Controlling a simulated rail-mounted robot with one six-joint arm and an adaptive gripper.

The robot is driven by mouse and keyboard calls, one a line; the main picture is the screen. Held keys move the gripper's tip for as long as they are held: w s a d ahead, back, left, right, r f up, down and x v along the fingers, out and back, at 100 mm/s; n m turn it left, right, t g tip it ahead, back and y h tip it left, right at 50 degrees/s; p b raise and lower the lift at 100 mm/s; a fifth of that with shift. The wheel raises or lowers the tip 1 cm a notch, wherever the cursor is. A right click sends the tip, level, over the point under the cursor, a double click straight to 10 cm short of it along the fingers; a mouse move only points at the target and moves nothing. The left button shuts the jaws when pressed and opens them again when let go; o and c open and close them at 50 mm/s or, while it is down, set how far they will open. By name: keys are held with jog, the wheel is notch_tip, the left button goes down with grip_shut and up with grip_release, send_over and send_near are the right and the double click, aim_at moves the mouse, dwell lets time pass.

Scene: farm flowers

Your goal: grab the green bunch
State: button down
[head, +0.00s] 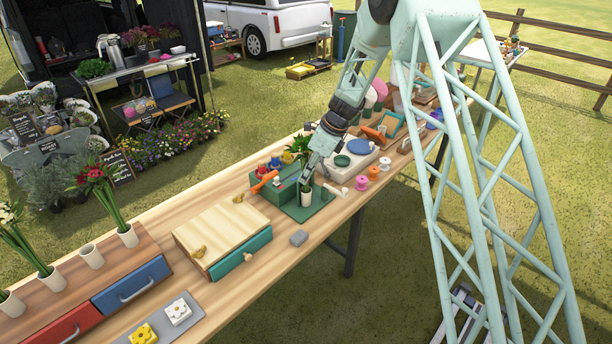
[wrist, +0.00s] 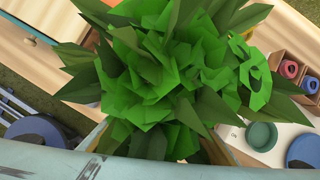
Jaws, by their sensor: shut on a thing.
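The green bunch (head: 298,146) has broad leaves that show behind my wrist in the head view. In the wrist view the green bunch (wrist: 165,75) fills the middle and hides most of what lies below. My gripper (head: 306,184) is shut on the bunch, low down, just above a small white cup (head: 306,198). The cup stands on a green mat (head: 299,213). The stems and the contact between fingers and bunch are hidden, and I cannot tell whether the stem ends are inside the cup.
A green box (head: 266,191) stands close on the left, with an orange tool (head: 264,181) over it. A wooden box with a teal drawer (head: 241,254) lies farther left. Spools (head: 373,172) and a white scale (head: 347,172) are to the right.

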aim_at(306, 152)
jog(key=shift+r, duration=0.15)
jog(key=shift+r+p, duration=0.45)
jog(key=shift+r, duration=4.4)
jog(key=shift+r, duration=0.15)
